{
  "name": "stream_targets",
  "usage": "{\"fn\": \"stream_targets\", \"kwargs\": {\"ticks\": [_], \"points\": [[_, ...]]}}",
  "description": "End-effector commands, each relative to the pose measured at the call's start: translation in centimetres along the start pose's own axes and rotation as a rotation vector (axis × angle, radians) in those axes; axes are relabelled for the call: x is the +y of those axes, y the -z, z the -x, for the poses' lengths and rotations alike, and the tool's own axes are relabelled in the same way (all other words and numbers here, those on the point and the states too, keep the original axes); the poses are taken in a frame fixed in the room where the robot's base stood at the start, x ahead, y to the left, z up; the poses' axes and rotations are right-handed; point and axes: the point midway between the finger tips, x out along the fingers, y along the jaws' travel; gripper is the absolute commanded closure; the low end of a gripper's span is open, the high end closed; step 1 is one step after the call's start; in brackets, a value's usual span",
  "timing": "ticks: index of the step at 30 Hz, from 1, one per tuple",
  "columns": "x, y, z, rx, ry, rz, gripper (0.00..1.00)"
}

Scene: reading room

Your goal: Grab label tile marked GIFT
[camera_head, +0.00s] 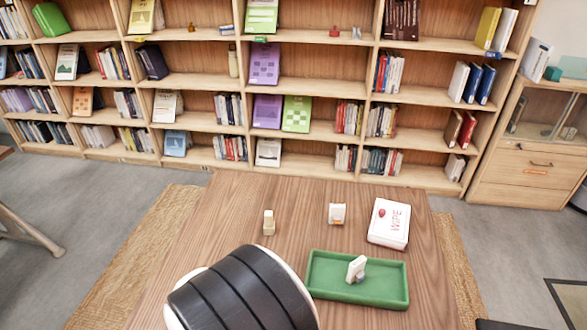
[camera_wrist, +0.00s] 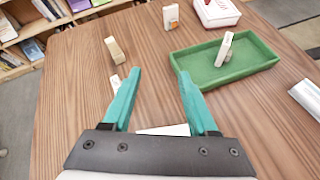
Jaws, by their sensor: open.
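In the wrist view my gripper (camera_wrist: 158,73) is open, its two teal fingers spread over the wooden table with bare wood between their tips. A small pale upright tile (camera_head: 268,222) stands on the table; it also shows in the wrist view (camera_wrist: 114,50), beyond the left finger. A white tile with an orange mark (camera_head: 337,213) stands farther right. Another white tile (camera_head: 355,267) stands tilted in the green tray. A small white piece (camera_wrist: 116,82) shows by the left finger, and a white flat piece (camera_wrist: 165,130) shows near my gripper's base. I cannot read GIFT on any tile.
The green tray (camera_head: 325,288) has raised walls. A white box with red lettering (camera_head: 389,222) lies behind it. A whitish object (camera_wrist: 307,98) lies at the table's right in the wrist view. Bookshelves (camera_head: 270,130) stand behind. My arm hides the table's front in the head view.

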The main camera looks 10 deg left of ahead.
Motion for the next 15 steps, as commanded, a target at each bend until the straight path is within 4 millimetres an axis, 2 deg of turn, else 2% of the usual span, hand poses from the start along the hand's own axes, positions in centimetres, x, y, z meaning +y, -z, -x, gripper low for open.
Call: {"fn": "stream_targets", "kwargs": {"ticks": [1,3,4,6,8,12,15], "points": [[2.6,2.9,0.5,0.009,-0.097,0.144,0.41],[5.0,5.6,1.2,0.013,-0.196,0.281,0.41],[5.5,6.3,1.4,0.013,-0.221,0.316,0.41],[6.3,7.2,1.1,0.013,-0.250,0.357,0.41],[6.7,7.3,-0.1,0.012,-0.253,0.361,0.41],[7.5,7.4,-4.3,0.012,-0.248,0.355,0.41],[8.1,7.5,-6.7,0.012,-0.249,0.354,0.41]]}}
